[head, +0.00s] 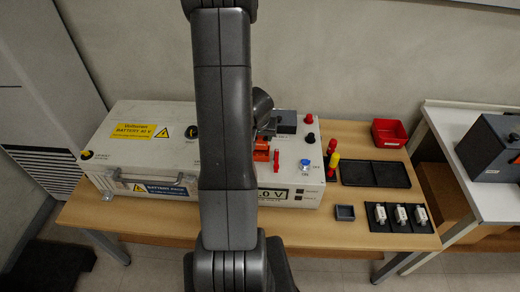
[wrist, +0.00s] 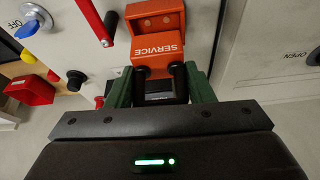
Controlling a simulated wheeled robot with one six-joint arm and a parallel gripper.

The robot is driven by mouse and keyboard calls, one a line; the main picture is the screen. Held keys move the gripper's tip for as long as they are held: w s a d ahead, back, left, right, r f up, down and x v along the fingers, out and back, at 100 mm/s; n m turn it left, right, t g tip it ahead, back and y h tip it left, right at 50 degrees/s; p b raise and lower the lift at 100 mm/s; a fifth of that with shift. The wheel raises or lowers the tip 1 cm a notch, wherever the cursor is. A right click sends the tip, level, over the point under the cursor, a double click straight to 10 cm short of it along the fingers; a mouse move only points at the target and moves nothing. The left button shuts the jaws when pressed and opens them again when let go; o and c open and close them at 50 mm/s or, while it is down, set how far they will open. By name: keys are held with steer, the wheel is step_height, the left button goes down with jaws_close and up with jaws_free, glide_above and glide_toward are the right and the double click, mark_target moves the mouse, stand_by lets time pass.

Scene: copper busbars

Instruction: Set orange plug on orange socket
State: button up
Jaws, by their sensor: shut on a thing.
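The orange plug (wrist: 158,50), marked SERVICE, is in the wrist view with a black grip part below it. My gripper (wrist: 160,84) has green fingers on either side of that black part and is shut on the plug. Another orange piece, which looks like the orange socket (wrist: 155,14), lies directly beyond the plug at the top of the wrist view. I cannot tell whether the plug is seated or only against it. In the head view an orange part (head: 261,153) shows just right of my arm, which hides much of that area.
The white battery box (head: 125,155) stands on the wooden table. A red lever (wrist: 92,18) rises close left of the plug; a blue knob (wrist: 36,18) is farther left.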

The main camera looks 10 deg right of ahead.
mark_target(260, 141)
steer(key=shift+f+b, duration=1.85)
steer(key=shift+f, duration=0.2)
steer(key=shift+f, duration=0.1)
steer(key=o, duration=1.2)
steer(key=shift+r, duration=0.25)
steer(key=p+v, duration=0.8)
steer(key=v, duration=0.3)
steer(key=shift+s+r, duration=0.2)
steer(key=shift+r, duration=0.1)
